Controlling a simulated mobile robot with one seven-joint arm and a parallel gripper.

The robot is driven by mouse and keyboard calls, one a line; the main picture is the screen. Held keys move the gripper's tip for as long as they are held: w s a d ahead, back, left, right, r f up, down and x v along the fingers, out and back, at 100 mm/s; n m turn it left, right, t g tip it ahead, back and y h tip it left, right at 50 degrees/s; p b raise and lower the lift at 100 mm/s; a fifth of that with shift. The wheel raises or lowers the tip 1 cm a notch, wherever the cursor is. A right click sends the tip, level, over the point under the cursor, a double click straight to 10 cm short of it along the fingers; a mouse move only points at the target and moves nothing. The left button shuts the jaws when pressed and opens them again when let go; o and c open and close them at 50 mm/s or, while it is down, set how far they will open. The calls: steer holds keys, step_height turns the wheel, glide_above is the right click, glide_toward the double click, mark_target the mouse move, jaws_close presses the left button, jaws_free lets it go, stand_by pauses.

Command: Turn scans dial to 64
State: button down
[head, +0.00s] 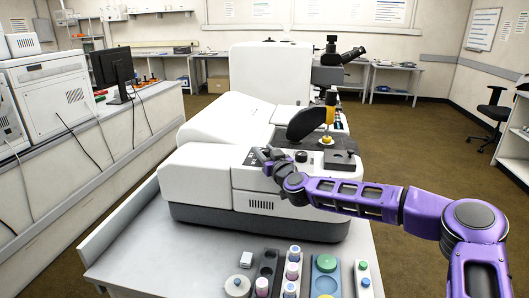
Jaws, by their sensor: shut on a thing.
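The white infrared microscope (215,165) stands on the grey bench. A small control panel (251,157) with dark markings is on the top front of its housing. My gripper (268,155) is at the right side of this panel, shut on a small dial there. The fingers hide most of that dial. Its label, pointer and setting are too small or covered to read. My purple arm reaches in from the right, low over the front of the microscope.
The microscope stage (340,159) and a dark round part (307,123) are close behind and right of my gripper. Trays of coloured jars and bottles (325,264) stand on the bench front (185,262). A side counter with a monitor (113,70) runs along the left.

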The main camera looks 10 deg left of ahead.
steer(key=shift+s+a+m+t+h+b, duration=0.1)
steer(key=shift+m+t+h+b, duration=0.55)
steer(key=shift+h+b, duration=0.35)
steer(key=shift+r+m+t+h+b, duration=0.1)
steer(key=shift+m+t+h+b, duration=0.15)
steer(key=shift+m+h+b, duration=0.25)
steer(key=shift+m+t+h, duration=0.6)
steer(key=shift+m+h, duration=0.55)
steer(key=shift+h, duration=0.65)
steer(key=m+h+p, duration=0.1)
steer(key=m+h, duration=0.1)
steer(key=h, duration=0.1)
steer(key=m+h+p, duration=0.1)
steer(key=m+h, duration=0.1)
steer(key=h, duration=0.1)
steer(key=shift+r+h+p, duration=0.15)
steer(key=shift+h+p, duration=0.15)
steer(key=shift+p, duration=0.1)
steer(key=m+h, duration=0.1)
steer(key=h, duration=0.1)
steer(key=m+g+h+p, duration=0.1)
steer(key=h, duration=0.1)
steer(key=m+h+p, duration=0.1)
steer(key=m, duration=0.1)
steer(key=shift+f+g+h, duration=0.25)
steer(key=shift+g+h, duration=0.15)
steer(key=shift+m+h, duration=0.4)
